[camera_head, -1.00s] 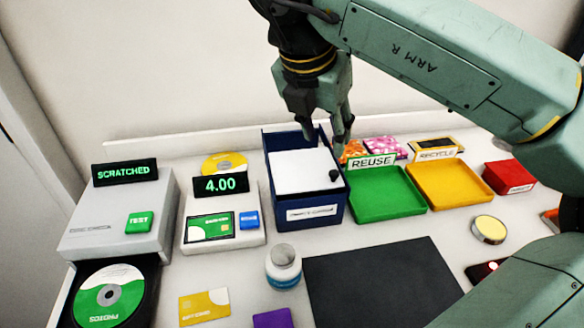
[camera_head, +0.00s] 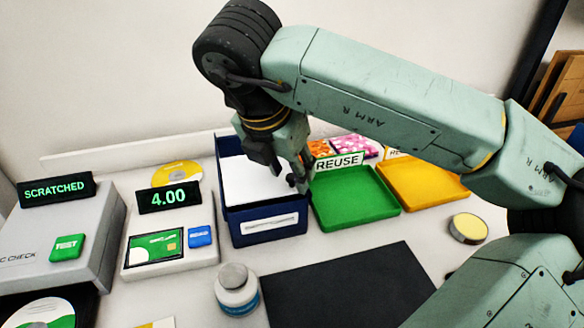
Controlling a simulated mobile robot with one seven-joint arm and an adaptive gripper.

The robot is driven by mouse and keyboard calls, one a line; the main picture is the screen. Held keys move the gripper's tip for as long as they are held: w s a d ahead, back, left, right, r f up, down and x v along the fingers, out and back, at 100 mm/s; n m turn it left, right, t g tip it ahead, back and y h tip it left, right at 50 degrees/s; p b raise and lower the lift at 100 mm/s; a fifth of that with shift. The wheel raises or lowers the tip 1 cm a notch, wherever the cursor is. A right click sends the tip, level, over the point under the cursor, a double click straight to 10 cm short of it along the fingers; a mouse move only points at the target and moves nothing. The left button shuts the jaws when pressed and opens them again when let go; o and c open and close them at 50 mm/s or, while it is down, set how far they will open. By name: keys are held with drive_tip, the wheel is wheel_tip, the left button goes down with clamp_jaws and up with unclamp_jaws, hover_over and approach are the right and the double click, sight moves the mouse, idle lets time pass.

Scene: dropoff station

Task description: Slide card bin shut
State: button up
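The card bin is a dark blue box (camera_head: 268,236) with a white label on its front, standing left of the green tray. A flat white lid (camera_head: 250,184) covers most of its top, and a dark strip shows along the back wall. A small black knob (camera_head: 293,181) sits near the lid's right front edge. My gripper (camera_head: 290,176) points down over the right part of the bin, with its fingertips close to the knob. The fingers partly overlap it in this view. I cannot tell whether they touch or grip it.
The green REUSE tray (camera_head: 350,219) is close to the bin's right side, with a yellow tray (camera_head: 420,206) beyond. A 4.00 display unit (camera_head: 172,262) stands left. A small jar (camera_head: 236,290) and dark mat (camera_head: 345,290) lie in front. The wall is behind.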

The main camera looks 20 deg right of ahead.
drive_tip(key=shift+c, duration=0.5)
clamp_jaws()
idle(0.5)
